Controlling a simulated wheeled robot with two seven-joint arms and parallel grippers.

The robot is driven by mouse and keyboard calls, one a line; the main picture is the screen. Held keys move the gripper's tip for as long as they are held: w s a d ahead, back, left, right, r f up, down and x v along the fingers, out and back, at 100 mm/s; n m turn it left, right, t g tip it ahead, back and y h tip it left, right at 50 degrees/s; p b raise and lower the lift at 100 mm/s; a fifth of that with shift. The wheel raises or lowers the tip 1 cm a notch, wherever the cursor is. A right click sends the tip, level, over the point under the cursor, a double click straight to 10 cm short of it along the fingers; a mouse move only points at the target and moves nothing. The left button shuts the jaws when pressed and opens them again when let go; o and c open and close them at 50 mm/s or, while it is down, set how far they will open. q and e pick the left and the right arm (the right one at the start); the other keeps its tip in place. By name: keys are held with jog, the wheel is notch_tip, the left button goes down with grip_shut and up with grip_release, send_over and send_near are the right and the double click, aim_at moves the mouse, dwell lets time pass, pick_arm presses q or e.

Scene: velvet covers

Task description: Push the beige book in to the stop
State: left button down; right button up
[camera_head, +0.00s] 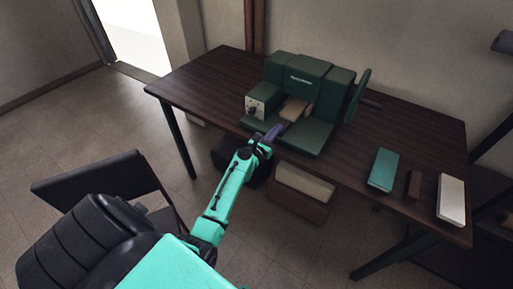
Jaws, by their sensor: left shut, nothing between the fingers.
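The beige book (293,109) lies in the opening of a dark green machine (312,84) on the dark wooden table. Its near end sticks out over the machine's green base plate. My left gripper (273,132) is shut and empty at the plate's front left edge. It is in front of the book and a little to its left, and looks apart from it. The inner end of the book is hidden inside the machine. My right gripper is not in view.
A panel with knobs (255,107) is at the machine's left, and an upright green plate (357,95) at its right. A teal book (383,169), a brown block (414,185) and a white book (451,199) lie on the table's right part. An open box (297,204) is below the front edge.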

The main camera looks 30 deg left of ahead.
pick_arm(q)
jog(key=shift+s+f, duration=0.1)
jog(key=shift+s, duration=0.6)
jog(key=s, duration=0.7)
jog(key=shift+s+d, duration=0.15)
jog(key=shift+s, duration=0.2)
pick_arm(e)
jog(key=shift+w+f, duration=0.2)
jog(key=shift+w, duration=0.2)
